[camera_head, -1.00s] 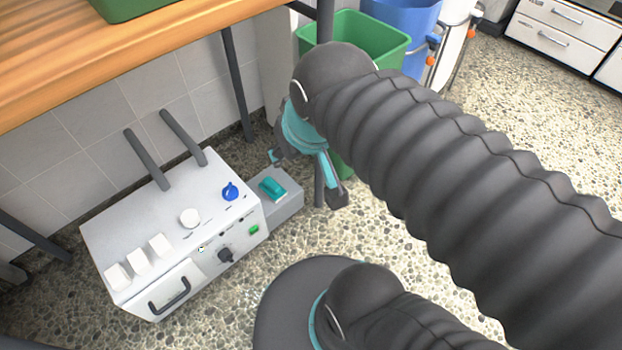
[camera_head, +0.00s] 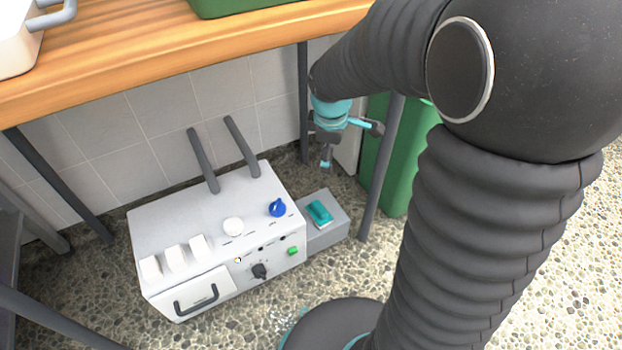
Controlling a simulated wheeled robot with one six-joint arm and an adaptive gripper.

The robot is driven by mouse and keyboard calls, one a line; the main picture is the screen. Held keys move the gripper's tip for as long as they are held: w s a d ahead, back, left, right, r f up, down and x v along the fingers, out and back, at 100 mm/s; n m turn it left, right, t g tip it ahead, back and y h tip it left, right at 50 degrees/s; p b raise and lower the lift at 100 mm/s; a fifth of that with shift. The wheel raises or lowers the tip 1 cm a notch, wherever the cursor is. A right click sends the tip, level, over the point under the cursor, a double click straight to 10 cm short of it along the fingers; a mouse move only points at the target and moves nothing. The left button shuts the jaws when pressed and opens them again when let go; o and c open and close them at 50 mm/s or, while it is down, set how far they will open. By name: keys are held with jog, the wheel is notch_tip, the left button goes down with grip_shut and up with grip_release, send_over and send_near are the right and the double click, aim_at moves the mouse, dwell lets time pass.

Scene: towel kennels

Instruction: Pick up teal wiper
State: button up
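The teal wiper (camera_head: 320,213) is a small teal block lying on top of a low grey box (camera_head: 328,236) on the floor, at the right end of a white machine. My gripper (camera_head: 347,146) is above and slightly right of the wiper, with clear space between them. Its fingers are spread apart, one pointing down and one out to the right, and nothing shows between them. The wiper is in full view.
The white machine (camera_head: 207,247) has knobs, a front handle and two dark upright bars (camera_head: 242,147). A wooden table (camera_head: 175,58) overhangs it, with a dark leg (camera_head: 382,165) close to my gripper. A green bin (camera_head: 401,170) stands to the right.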

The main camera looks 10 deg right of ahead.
jog(key=w+a+f+n+g+b, duration=0.1)
jog(key=w+f+n, duration=0.3)
jog(key=f, duration=0.5)
jog(key=w+f+n+g+b, duration=0.1)
jog(key=w+f+n, duration=0.3)
jog(key=f, duration=0.5)
jog(key=n+b, duration=0.1)
jog(key=b, duration=0.1)
send_over(319, 207)
jog(key=shift+h, duration=0.3)
jog(key=f, duration=1.1)
jog(key=shift+s+a+f, duration=0.15)
jog(key=shift+s+f, duration=0.05)
jog(key=shift+f, duration=0.15)
jog(key=shift+w+d+f+b, duration=0.1)
jog(key=shift+f+b, duration=0.2)
jog(key=shift+f, duration=1.25)
jog(key=shift+w+d+f+b, duration=0.1)
jog(key=shift+f+b, duration=0.15)
jog(key=shift+f, duration=1.3)
jog(key=c, duration=1.1)
